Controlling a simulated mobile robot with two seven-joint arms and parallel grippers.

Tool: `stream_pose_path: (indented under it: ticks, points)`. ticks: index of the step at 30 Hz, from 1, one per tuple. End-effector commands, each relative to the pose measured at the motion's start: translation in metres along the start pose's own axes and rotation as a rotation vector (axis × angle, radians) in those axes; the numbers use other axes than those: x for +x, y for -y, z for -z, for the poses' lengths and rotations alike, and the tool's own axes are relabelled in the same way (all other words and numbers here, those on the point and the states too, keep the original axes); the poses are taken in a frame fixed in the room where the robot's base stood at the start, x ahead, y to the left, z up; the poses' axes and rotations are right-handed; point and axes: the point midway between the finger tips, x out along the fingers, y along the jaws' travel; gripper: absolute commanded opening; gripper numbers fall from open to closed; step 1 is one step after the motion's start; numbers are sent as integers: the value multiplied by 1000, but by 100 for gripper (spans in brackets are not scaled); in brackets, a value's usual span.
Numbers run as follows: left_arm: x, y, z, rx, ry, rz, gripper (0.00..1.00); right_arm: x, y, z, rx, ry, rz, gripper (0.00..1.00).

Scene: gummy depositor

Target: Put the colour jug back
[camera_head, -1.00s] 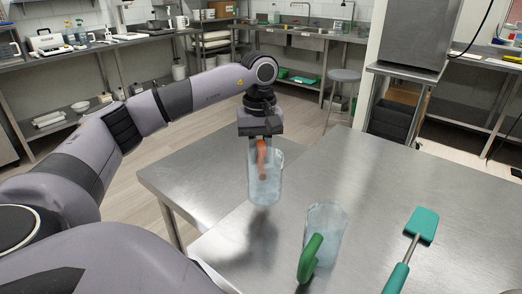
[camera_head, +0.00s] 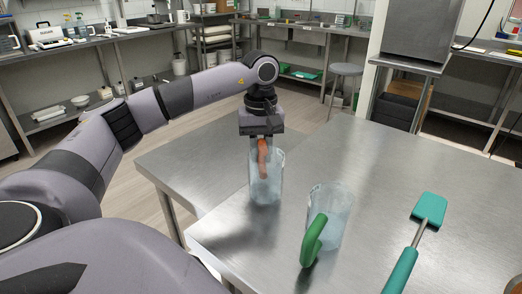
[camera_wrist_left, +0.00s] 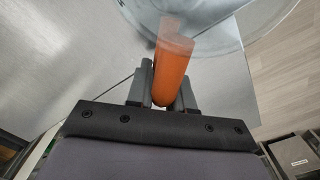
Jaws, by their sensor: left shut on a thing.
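A clear jug with an orange handle (camera_head: 267,182) is upright at the left edge of the steel table (camera_head: 420,170). My left gripper (camera_head: 262,142) comes down from above and is shut on the orange handle. The left wrist view shows the orange handle (camera_wrist_left: 172,70) between the two fingers (camera_wrist_left: 165,92), with the clear jug rim (camera_wrist_left: 215,25) beyond it. I cannot tell whether the jug's base touches the table. A second clear jug with a green handle (camera_head: 328,213) stands to its right, nearer to me. My right gripper is not in view.
A teal spatula (camera_head: 429,208) lies on the right of the table. A lower steel surface (camera_head: 190,165) adjoins at the left. The table behind the jugs is clear. A stool (camera_head: 345,72) and a steel cabinet (camera_head: 415,30) stand beyond.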

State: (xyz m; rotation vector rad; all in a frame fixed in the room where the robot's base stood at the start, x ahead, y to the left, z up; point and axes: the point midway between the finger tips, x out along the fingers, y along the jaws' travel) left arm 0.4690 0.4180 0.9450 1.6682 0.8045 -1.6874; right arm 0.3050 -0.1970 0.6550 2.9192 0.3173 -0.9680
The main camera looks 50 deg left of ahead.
Motion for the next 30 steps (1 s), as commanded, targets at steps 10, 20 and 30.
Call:
stream_pose_path:
  ticks: [10, 20, 30]
  points:
    - [8, 0, 0, 0, 0, 0, 0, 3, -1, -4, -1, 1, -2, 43]
    - [10, 0, 0, 0, 0, 0, 51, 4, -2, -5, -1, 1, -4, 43]
    - [5, 0, 0, 0, -1, -2, 51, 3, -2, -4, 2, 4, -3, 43]
